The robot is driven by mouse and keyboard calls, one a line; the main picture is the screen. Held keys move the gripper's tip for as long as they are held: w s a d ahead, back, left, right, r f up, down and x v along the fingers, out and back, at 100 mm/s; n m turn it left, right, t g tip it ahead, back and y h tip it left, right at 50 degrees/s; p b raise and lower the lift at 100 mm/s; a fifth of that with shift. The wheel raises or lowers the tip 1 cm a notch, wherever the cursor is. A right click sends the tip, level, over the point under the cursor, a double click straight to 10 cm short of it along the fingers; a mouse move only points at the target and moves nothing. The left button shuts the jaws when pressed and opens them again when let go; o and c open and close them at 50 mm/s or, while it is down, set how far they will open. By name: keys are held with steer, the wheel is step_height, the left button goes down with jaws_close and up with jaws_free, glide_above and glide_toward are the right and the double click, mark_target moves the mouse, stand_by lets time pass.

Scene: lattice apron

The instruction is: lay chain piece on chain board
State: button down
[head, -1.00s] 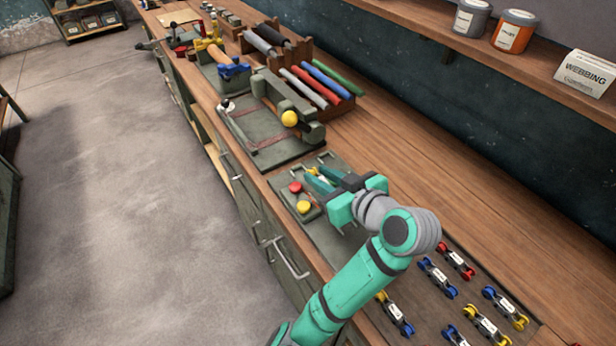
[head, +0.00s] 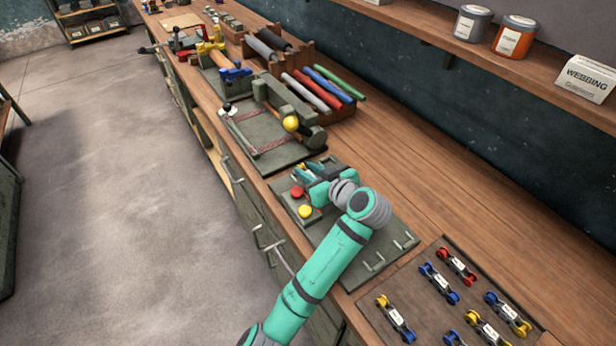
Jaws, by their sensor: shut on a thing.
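My gripper (head: 308,178) is over the far end of a grey-green board with small metal loops, which I take to be the chain board (head: 372,239). My gripper is shut on a chain piece (head: 302,166). Only a small yellow end of it shows past the fingers; the rest is hidden. I cannot tell whether the piece touches the board. My arm covers part of the board's middle. Other chain pieces, with red, blue or yellow ends and white labels, lie on a dark mat (head: 375,311) at the lower right, such as a red one (head: 457,267).
A small block with a red knob (head: 297,191) and a yellow knob (head: 305,211) is beside my gripper. Beyond stands a fixture with a yellow ball (head: 291,123), then a rack of coloured rolls (head: 325,88). The bench (head: 470,205) is clear at right.

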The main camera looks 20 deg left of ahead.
steer(key=shift+f, duration=1.15)
steer(key=shift+d+f, duration=0.1)
steer(key=shift+f, duration=0.15)
steer(key=c, duration=1.5)
jaws_free()
steer(key=shift+s+a+r, duration=0.1)
steer(key=shift+a, duration=0.1)
